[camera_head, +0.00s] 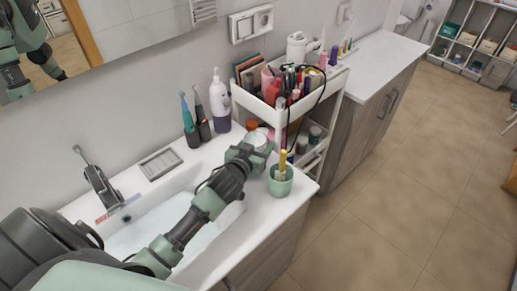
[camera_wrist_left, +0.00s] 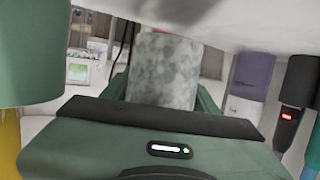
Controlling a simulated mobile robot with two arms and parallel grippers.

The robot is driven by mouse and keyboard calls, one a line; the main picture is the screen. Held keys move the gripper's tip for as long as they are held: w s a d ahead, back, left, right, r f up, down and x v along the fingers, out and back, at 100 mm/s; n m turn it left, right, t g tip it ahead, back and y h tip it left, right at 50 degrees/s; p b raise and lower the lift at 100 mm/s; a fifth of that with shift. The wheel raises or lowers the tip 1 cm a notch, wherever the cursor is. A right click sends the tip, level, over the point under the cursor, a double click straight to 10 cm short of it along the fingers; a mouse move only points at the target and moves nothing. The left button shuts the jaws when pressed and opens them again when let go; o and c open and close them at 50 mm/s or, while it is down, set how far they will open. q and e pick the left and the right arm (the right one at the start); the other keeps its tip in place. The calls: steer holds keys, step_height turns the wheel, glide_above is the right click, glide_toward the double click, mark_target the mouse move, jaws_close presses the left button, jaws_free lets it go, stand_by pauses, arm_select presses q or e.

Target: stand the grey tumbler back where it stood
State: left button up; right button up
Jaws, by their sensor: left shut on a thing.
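The grey tumbler (camera_wrist_left: 165,70) has a mottled grey surface. In the left wrist view, which looks upside down, it sits between the dark green fingers of my left gripper (camera_wrist_left: 163,90), shut on it. Its end lies close to the white counter surface at the top of that view; I cannot tell if they touch. In the head view my left gripper (camera_head: 256,141) is over the right end of the washbasin counter (camera_head: 262,212), just behind the green cup; the gripper largely hides the tumbler there. My right gripper is not in view.
The green cup (camera_head: 280,184) holding yellow items stands close in front of the gripper. A white-and-purple bottle (camera_head: 220,105) and electric toothbrushes (camera_head: 190,125) stand behind left. The full white cart (camera_head: 310,105) is right behind. The counter's front right corner is bare.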

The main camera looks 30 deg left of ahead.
arm_select(q)
steer(key=f, duration=0.2)
steer(key=shift+w+a+f, duration=0.15)
steer(key=shift+w+f, duration=0.1)
steer(key=shift+f, duration=0.05)
steer(key=shift+w+f, duration=0.15)
steer(key=shift+s+f, duration=0.15)
steer(key=shift+s, duration=0.05)
steer(key=o, duration=1.7)
steer(key=shift+c, duration=0.2)
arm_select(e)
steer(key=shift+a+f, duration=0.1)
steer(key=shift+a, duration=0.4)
arm_select(q)
steer(key=shift+r, duration=0.2)
